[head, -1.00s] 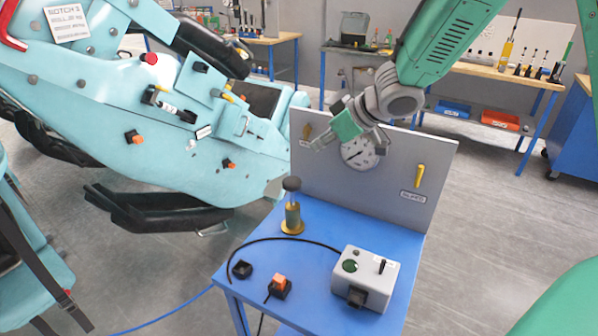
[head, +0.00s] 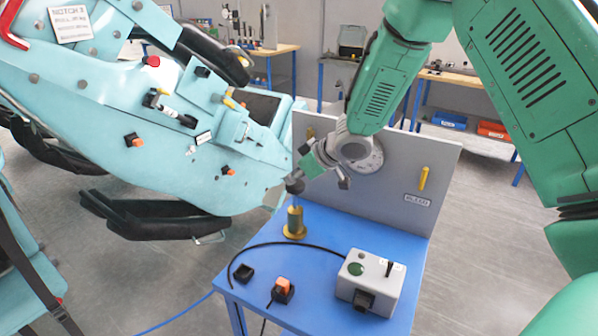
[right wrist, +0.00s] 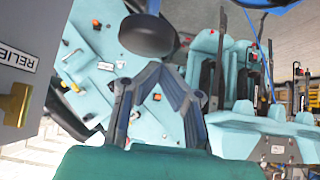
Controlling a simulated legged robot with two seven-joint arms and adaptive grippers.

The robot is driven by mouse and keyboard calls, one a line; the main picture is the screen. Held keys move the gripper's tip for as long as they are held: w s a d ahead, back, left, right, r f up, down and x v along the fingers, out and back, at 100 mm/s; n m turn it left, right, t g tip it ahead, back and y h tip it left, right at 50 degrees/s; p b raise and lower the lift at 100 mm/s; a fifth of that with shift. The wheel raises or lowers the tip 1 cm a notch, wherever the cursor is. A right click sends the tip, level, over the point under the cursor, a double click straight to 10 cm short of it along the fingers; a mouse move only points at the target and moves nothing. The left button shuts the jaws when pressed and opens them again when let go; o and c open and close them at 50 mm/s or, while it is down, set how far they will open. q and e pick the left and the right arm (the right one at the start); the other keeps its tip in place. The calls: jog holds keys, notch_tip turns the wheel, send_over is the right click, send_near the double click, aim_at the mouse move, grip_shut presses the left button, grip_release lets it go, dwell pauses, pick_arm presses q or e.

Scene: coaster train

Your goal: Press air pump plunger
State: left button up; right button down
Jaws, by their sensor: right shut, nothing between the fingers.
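The air pump stands on the blue table in the head view, with a brass body (head: 295,222) and a dark round plunger knob (head: 294,187) on top. The plunger is up, with its rod visible below the knob. My right gripper (head: 302,163) is just above the knob and slightly to its right, shut and empty. In the right wrist view the knob (right wrist: 147,35) appears large, just beyond the shut fingertips (right wrist: 155,68). I cannot tell whether the fingers touch it. My left gripper is not in view.
The teal coaster train (head: 190,120) is to the left.

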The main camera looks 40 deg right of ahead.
aim_at(302, 182)
jog(key=d+f, duration=0.2)
jog(key=d, duration=0.1)
jog(key=shift+s+d+f, duration=0.1)
jog(key=shift+d+f, duration=0.05)
jog(key=f, duration=0.2)
jog(key=a+f+b, duration=0.1)
jog(key=f, duration=0.1)
jog(key=shift+s+a+f, duration=0.1)
jog(key=shift+s+f, duration=0.05)
jog(key=shift+s+a, duration=0.1)
jog(key=shift+a, duration=0.35)
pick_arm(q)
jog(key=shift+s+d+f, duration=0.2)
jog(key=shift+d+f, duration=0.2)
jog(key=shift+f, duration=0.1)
